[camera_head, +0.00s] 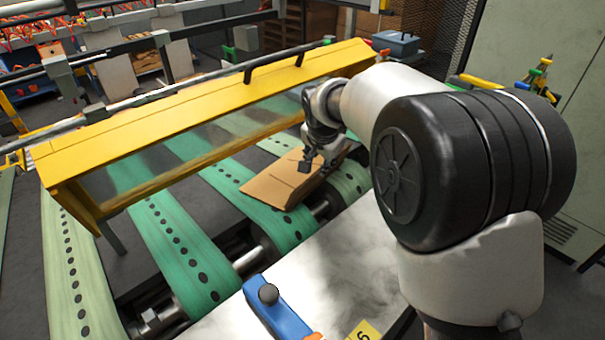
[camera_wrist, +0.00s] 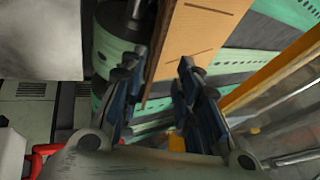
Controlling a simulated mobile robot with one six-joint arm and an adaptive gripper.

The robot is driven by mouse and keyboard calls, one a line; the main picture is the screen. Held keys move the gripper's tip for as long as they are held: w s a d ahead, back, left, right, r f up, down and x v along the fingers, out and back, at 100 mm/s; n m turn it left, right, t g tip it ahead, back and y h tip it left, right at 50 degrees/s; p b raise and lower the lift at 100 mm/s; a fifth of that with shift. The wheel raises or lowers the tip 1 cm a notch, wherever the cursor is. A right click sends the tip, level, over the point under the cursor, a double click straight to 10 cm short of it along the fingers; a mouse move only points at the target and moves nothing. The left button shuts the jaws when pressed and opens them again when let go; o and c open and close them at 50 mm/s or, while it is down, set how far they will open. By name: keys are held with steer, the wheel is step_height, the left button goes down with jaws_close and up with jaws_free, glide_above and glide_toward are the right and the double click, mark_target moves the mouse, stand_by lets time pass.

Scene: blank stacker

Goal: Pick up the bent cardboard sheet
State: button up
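The bent cardboard sheet (camera_head: 275,189) is brown and creased. It lies across the green perforated belts, in front of the yellow guard. My gripper (camera_head: 320,163) is at the right part of the sheet, pointing down. In the wrist view the sheet (camera_wrist: 203,35) runs from the top edge down toward the gap between my fingers (camera_wrist: 159,70). The fingers are spread, with a visible gap on either side of the sheet's lower end. Whether a finger touches the sheet cannot be told. My gripper hides part of the sheet's right end in the head view.
The yellow guard (camera_head: 190,105) with a clear panel stands close behind the sheet. Green belts (camera_head: 175,245) run over metal rollers. A grey cabinet stands right.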

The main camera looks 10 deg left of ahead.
glide_above(319, 178)
steer(key=s, duration=0.2)
steer(key=f, duration=0.5)
steer(key=shift+w+b, duration=0.2)
steer(key=shift+b, duration=0.15)
steer(key=b+x, duration=0.1)
steer(key=x, duration=0.4)
steer(key=shift+s+d+f, duration=0.1)
steer(key=shift+s+f, duration=0.05)
jaws_close()
